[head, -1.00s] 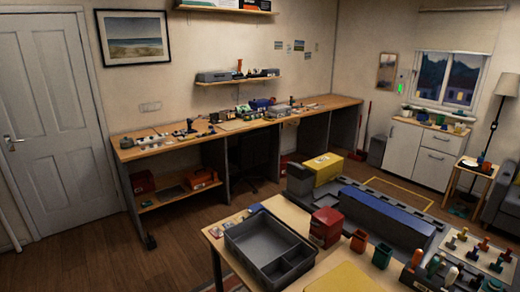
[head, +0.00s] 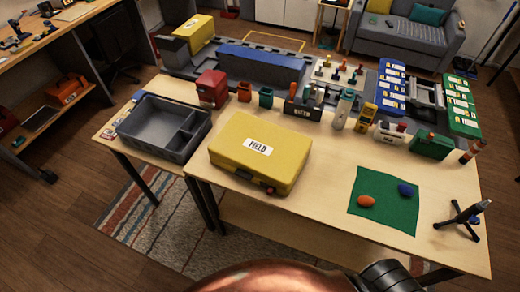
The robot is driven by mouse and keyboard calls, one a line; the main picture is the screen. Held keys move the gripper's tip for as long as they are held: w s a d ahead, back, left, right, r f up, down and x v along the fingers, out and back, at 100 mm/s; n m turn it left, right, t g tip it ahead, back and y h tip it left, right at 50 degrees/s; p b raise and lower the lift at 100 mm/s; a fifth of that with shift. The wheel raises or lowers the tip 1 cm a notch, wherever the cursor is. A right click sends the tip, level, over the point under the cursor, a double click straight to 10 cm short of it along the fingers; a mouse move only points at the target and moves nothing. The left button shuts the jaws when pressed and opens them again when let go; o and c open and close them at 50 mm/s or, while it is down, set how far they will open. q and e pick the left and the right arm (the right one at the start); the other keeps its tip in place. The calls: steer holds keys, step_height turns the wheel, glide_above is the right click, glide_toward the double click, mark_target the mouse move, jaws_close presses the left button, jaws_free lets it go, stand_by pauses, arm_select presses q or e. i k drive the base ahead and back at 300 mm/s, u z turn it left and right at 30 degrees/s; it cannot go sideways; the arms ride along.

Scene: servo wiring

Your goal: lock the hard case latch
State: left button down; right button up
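A yellow hard case (head: 240,145) with a white label reading FIELD lies closed on the light wood table in the head view. A dark latch (head: 268,187) with a small reddish part sits on its front edge, toward me. Whether the latch is locked is too small to tell. Neither of my grippers shows in the head view. A copper-coloured rounded part and a dark part at the bottom edge appear to be mine.
A grey divided tray (head: 150,128) stands left of the case. A green mat (head: 385,215) with an orange and a blue object lies right. A small tripod (head: 465,218) stands at the far right. Holders and boxes line the back. Table around the case's front is clear.

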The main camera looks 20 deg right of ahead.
mark_target(270, 192)
steer(key=z, duration=0.85)
steer(key=k, duration=0.8)
steer(key=u, duration=0.4)
